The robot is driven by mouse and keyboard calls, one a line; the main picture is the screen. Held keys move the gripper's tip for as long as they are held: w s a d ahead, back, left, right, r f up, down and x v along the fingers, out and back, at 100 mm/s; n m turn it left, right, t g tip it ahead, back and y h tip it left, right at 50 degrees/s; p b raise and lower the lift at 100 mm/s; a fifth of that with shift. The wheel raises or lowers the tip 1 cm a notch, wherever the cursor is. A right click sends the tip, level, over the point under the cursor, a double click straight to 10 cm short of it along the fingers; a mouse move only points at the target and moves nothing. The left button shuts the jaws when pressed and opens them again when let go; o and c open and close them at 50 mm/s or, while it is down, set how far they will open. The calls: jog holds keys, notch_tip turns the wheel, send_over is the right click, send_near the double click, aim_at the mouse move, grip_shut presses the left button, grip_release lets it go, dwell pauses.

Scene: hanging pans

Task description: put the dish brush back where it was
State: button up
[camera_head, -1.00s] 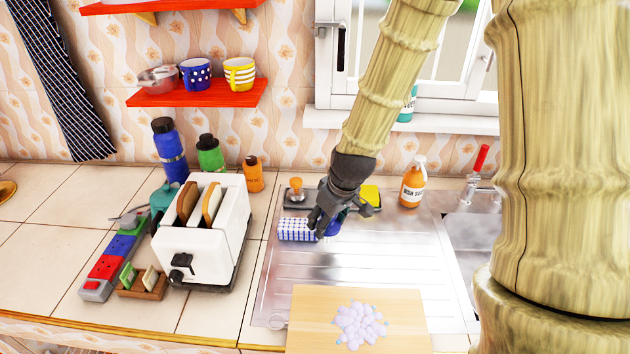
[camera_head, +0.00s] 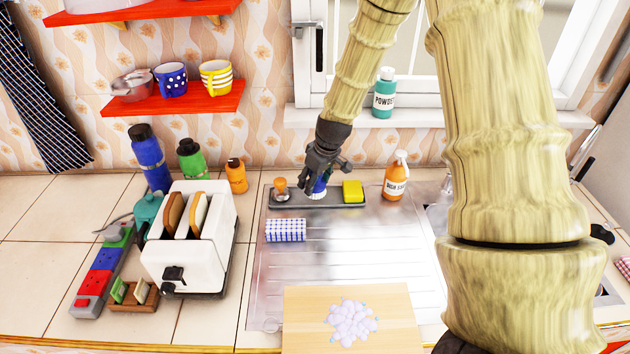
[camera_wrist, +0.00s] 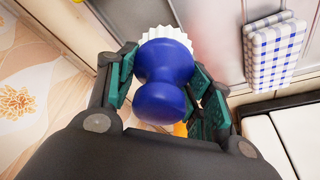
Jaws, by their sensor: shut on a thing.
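The dish brush has a rounded blue handle and white bristles. In the head view the dish brush (camera_head: 319,189) is mostly hidden by my gripper (camera_head: 321,177). In the wrist view the brush (camera_wrist: 168,85) sits between the green pads of my gripper (camera_wrist: 168,88), which is shut on its handle, bristles pointing away from the palm. In the head view the brush is at the dark grey tray (camera_head: 292,204) behind the drainboard, between a wooden-knobbed item (camera_head: 281,188) and a yellow sponge (camera_head: 353,191). I cannot tell whether the bristles touch the tray.
A blue-checked cloth (camera_head: 286,230) lies on the drainboard (camera_head: 350,250), also seen in the wrist view (camera_wrist: 272,52). An orange soap bottle (camera_head: 396,178) stands right of the tray. A green powder bottle (camera_head: 384,95) is on the sill. A toaster (camera_head: 190,245) stands left.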

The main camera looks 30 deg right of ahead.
aim_at(324, 183)
jog(key=shift+w+d+f, duration=0.1)
jog(key=shift+w+d, duration=0.55)
jog(key=shift+w, duration=0.05)
jog(key=shift+f+p, duration=1.05)
jog(key=shift+f, duration=0.75)
jog(key=shift+w+f, duration=0.1)
jog(key=shift+f, duration=0.05)
jog(key=o, duration=1.1)
jog(key=shift+c, duration=0.2)
jog(key=shift+b+v, duration=1.35)
jog(key=shift+v, duration=4.8)
